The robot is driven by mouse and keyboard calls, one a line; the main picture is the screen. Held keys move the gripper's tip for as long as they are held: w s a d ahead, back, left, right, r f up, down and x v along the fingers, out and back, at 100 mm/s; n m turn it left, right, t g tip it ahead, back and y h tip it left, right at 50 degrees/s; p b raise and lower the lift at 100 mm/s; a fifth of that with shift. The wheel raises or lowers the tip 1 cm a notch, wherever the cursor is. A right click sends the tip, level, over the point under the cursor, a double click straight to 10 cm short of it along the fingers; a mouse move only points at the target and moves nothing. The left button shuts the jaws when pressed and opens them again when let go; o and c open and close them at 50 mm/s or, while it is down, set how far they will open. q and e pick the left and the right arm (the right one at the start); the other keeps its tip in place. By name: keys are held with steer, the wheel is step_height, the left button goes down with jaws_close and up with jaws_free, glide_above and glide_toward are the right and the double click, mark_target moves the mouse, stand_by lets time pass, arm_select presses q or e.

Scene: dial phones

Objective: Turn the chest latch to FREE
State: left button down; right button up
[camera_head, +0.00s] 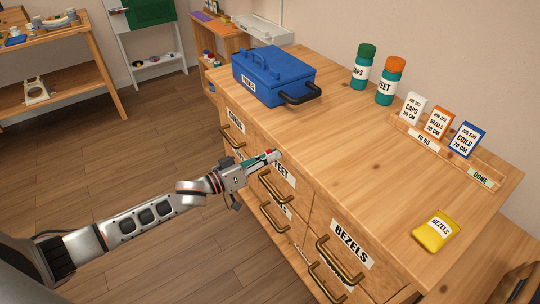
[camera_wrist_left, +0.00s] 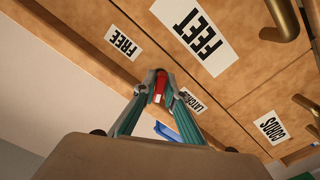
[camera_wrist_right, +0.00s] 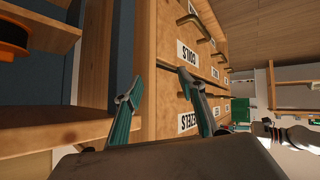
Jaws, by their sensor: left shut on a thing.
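The chest latch is a small red piece on the front edge of the wooden drawer chest (camera_head: 330,130), just above the FEET drawer. Its red part (camera_wrist_left: 160,86) shows between my left fingertips in the left wrist view. My left gripper (camera_head: 266,158) is shut on it. A FREE label (camera_wrist_left: 123,44) and a partly covered LATCHED label (camera_wrist_left: 193,101) sit on either side of the latch. I cannot tell which label the latch points at. My right gripper (camera_wrist_right: 160,95) is open and empty, near the chest's drawer fronts; it is outside the head view.
On the chest top are a blue toolbox (camera_head: 270,75), a green-capped bottle (camera_head: 363,66), an orange-capped bottle (camera_head: 389,82), a card rack (camera_head: 445,150) and a yellow BEZELS packet (camera_head: 436,234). Brass drawer handles (camera_head: 337,262) stick out from the front. The floor left of the chest is clear.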

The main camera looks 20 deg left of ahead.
arm_select(q)
steer(key=shift+r+m+p, duration=0.2)
steer(key=shift+m+p, duration=0.1)
steer(key=shift+m, duration=1.5)
steer(key=m+p, duration=0.1)
steer(key=m, duration=0.3)
steer(key=shift+f+m, duration=0.1)
steer(key=shift+m, duration=0.2)
steer(key=m, duration=0.5)
steer(key=shift+f, duration=0.1)
steer(key=shift+m, duration=0.8)
arm_select(e)
steer(key=shift+s+r, duration=0.15)
steer(key=shift+s, duration=0.1)
arm_select(q)
steer(key=c, duration=2.2)
jaws_free()
steer(key=shift+o, duration=0.2)
arm_select(e)
steer(key=shift+s, duration=0.1)
